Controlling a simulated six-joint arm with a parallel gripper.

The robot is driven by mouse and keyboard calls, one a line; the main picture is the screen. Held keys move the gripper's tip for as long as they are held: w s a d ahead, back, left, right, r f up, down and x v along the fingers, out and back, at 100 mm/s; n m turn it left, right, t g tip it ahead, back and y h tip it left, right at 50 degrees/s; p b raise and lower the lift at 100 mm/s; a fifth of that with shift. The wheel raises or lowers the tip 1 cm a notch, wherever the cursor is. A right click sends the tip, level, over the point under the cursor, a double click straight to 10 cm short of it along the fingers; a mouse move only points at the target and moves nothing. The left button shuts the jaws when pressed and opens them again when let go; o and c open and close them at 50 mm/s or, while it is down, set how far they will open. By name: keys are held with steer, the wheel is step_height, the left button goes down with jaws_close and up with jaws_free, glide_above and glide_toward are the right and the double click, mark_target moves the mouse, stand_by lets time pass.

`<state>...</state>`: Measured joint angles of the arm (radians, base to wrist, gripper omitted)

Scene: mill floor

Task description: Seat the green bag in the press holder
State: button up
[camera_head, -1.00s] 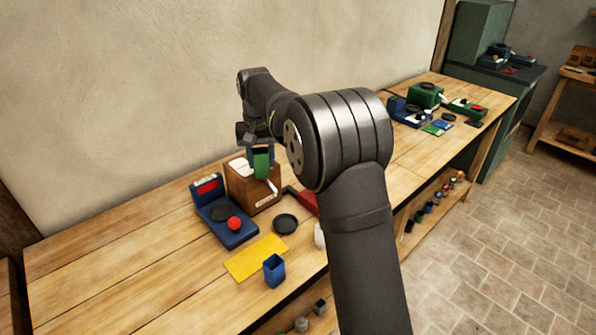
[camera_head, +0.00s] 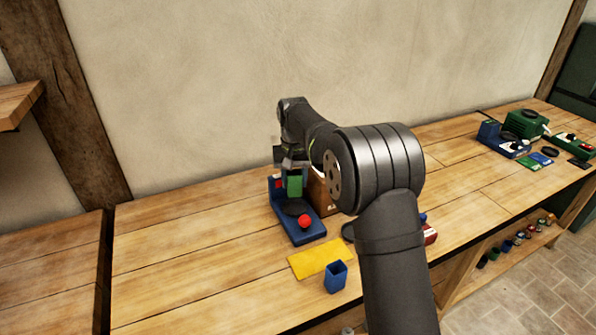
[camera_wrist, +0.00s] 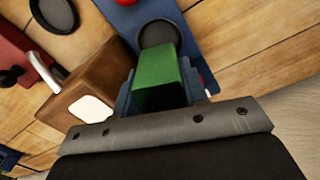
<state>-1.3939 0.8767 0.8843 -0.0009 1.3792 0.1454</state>
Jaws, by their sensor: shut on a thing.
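The green bag (camera_head: 295,185) is a small dark-green block in my gripper (camera_head: 295,170). My gripper is shut on it, and the bag also fills the middle of the wrist view (camera_wrist: 158,80). A blue device (camera_head: 301,233) with a black round pad and a red knob (camera_head: 305,222) stands on the bench below. The bag appears over the device's back part, near the black pad (camera_wrist: 158,33). I cannot tell whether the bag touches the device. I cannot tell for certain which piece is the press holder.
A brown wooden box (camera_wrist: 90,85) stands close beside the blue device. A yellow mat (camera_head: 318,258) and an open blue cup (camera_head: 335,277) lie nearer the bench's front edge. The bench is clear to the left. Blue and green devices (camera_head: 525,124) stand farther right.

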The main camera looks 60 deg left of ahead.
mark_target(295, 189)
steer(key=shift+f, duration=2.4)
steer(key=shift+f, duration=0.65)
steer(key=o, duration=0.8)
steer(key=shift+o, duration=0.2)
steer(key=shift+r, duration=5.5)
steer(key=shift+f, duration=4.3)
